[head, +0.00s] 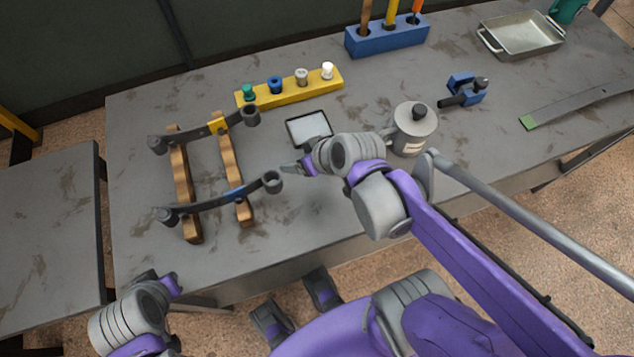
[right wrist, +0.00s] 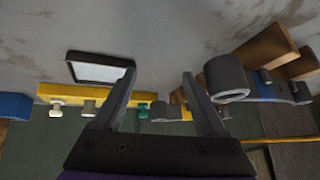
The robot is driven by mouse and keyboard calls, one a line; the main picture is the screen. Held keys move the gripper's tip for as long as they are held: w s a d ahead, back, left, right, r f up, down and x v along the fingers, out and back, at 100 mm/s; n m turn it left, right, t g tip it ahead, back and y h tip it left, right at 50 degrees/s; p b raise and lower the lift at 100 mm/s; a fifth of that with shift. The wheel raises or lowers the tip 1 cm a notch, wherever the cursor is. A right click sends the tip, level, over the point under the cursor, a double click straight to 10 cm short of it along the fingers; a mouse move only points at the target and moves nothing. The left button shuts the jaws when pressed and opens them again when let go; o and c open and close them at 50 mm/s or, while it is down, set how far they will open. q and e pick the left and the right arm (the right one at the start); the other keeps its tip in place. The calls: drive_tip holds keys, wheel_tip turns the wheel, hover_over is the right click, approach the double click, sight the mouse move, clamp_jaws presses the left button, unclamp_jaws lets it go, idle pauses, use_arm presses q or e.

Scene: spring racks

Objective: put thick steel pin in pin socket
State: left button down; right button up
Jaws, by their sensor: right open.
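A thick grey steel pin (head: 301,77) stands in the yellow block (head: 272,97), between a white and a blue pin. In the right wrist view the grey pin (right wrist: 88,107) shows on the yellow block, left of my fingers. I cannot tell surely which part is the pin socket; round hollow eyes sit at the spring ends, and the near one (head: 272,181) is just left of my right gripper (head: 292,169). The right gripper is open and empty, with the near eye (right wrist: 228,80) beside one finger. My left gripper (head: 165,284) is low at the left, its fingers unclear.
Two leaf springs lie across wooden rails (head: 183,190). A small framed tray (head: 309,127) is behind my right gripper. A grey canister (head: 414,130), a blue clamp-like thing (head: 465,90), a blue tool holder (head: 388,38) and a metal pan (head: 522,38) stand right. The table's front left is clear.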

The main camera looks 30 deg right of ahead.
use_arm(q)
drive_tip(key=shift+d, duration=0.1)
use_arm(e)
drive_tip(key=s, duration=0.2)
drive_tip(key=s+f+g+h, duration=0.1)
drive_tip(key=s, duration=0.1)
drive_tip(key=s+g, duration=0.1)
drive_tip(key=s, duration=0.1)
drive_tip(key=shift+s+a+f+m+h, duration=0.25)
drive_tip(key=shift+s+a+m+h, duration=0.05)
drive_tip(key=shift+s, duration=0.1)
drive_tip(key=shift+s+d, duration=0.15)
drive_tip(key=shift+s, duration=0.3)
